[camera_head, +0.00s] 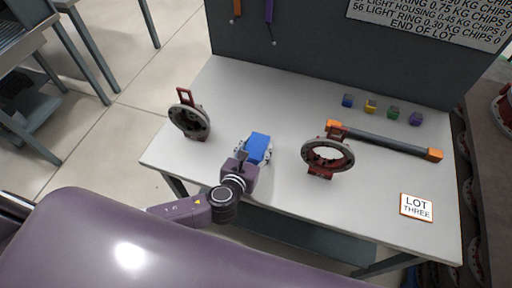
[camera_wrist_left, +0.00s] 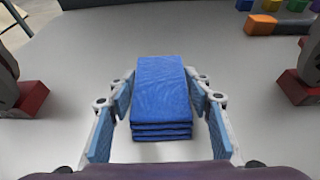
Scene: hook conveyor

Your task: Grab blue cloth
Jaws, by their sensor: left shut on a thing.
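The blue cloth (camera_head: 258,147) is a folded stack on the white table, near the middle of its front part. It also shows in the left wrist view (camera_wrist_left: 160,95), lying between my gripper's fingers. My left gripper (camera_head: 254,155) reaches in from the left and is shut on the cloth, one finger at each side. In the left wrist view the fingers of my left gripper (camera_wrist_left: 162,118) flank the folded layers. I cannot tell whether the cloth is lifted off the table. My right gripper is not in view.
Ring fixtures on red stands are left (camera_head: 190,118) and right (camera_head: 328,154) of the cloth. A dark bar with orange ends (camera_head: 385,141) lies behind right. Several small coloured cubes (camera_head: 370,106) stand along the back. A "LOT THREE" card (camera_head: 417,206) lies front right.

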